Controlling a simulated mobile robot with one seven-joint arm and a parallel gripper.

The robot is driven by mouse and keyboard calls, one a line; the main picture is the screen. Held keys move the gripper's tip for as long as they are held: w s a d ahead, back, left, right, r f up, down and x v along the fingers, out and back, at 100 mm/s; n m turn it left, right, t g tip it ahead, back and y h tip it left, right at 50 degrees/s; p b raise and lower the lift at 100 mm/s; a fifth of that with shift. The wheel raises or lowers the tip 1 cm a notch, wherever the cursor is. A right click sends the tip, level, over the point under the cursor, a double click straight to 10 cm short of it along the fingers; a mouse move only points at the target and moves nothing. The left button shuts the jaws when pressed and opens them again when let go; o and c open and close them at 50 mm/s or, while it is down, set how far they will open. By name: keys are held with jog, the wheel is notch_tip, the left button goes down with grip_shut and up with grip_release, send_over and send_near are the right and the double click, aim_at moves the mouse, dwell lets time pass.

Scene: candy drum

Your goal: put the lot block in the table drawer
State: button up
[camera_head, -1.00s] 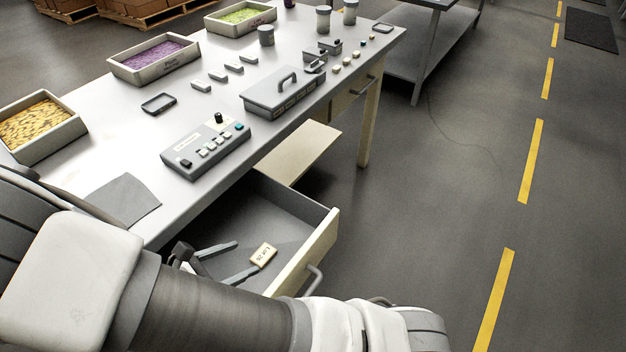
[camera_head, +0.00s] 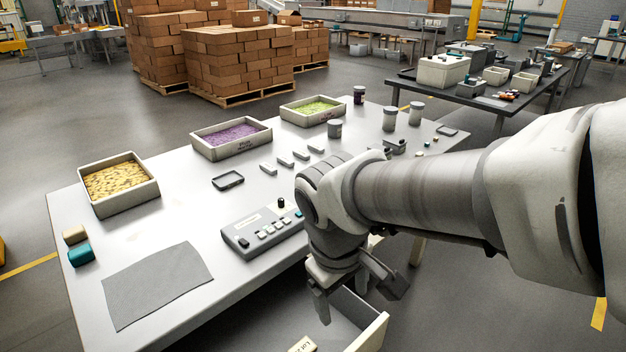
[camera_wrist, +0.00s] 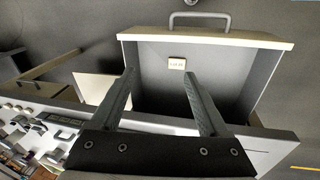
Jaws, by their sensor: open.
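The lot block (camera_head: 303,344) is a small cream block with dark lettering, partly cut off by the bottom edge of the head view. In the wrist view the lot block (camera_wrist: 177,63) lies on the floor of the open table drawer (camera_wrist: 240,38), near its front panel. In the head view the drawer (camera_head: 372,335) is pulled out below the table's front edge. My gripper (camera_head: 340,300) is open and empty above the drawer. In the wrist view its two fingers (camera_wrist: 158,90) stand apart, with the block beyond the tips and clear of both.
The table (camera_head: 225,285) holds a grey control box (camera_head: 262,228), a grey mat (camera_head: 155,283), and trays of yellow (camera_head: 120,184), purple (camera_head: 231,138) and green (camera_head: 312,108) pieces. A beige and a teal block stand at its left edge.

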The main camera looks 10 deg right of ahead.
jog(key=s+d+r+m+t+y, duration=0.1)
jog(key=s+d+r+m+t, duration=0.2)
jog(key=r, duration=0.4)
jog(key=s+m, duration=0.1)
jog(key=m, duration=0.1)
jog(key=shift+s+d+m+t+y, duration=0.2)
jog(key=shift+m+t+y, duration=0.1)
jog(key=shift+t, duration=0.1)
